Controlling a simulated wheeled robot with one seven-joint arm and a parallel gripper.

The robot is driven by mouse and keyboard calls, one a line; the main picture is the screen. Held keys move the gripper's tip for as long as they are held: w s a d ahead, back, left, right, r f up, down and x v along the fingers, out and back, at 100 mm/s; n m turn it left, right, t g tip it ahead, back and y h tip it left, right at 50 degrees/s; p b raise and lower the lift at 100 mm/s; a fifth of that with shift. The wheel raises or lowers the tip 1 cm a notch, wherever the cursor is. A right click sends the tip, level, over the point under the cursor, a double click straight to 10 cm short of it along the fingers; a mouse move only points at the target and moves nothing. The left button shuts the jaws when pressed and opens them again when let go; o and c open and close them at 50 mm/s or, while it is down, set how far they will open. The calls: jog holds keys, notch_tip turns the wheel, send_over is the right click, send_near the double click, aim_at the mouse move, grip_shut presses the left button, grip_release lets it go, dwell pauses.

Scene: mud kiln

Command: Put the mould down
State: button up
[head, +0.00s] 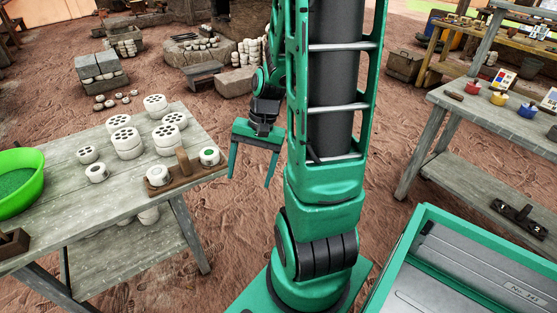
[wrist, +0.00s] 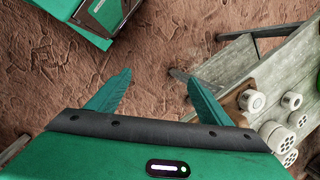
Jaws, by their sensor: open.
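My gripper (head: 249,182) is open and empty, pointing down beside the right end of the left table (head: 95,235). In the wrist view its two fingers (wrist: 160,76) are spread with only bare ground between them. I cannot tell for sure which thing is the mould. A brown wooden box-like piece (head: 13,246) lies at the table's left edge, partly cut off by the picture. No mould is in my gripper.
A wooden carrier with an upright handle (head: 184,178) holds two white pieces at the left table's right end. Several white perforated cylinders (head: 127,143) and a green bowl (head: 20,187) stand there too. The right table (head: 470,108) holds small coloured pots. Bare ground lies between the tables.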

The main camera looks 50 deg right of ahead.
jog(key=s+r+n+h, duration=0.3)
jog(key=s+r+n, duration=0.2)
jog(key=s+r, duration=0.6)
jog(key=shift+s+a+g, duration=0.25)
jog(key=shift+a+g, duration=0.05)
jog(key=shift+g, duration=0.1)
dwell(0.7)
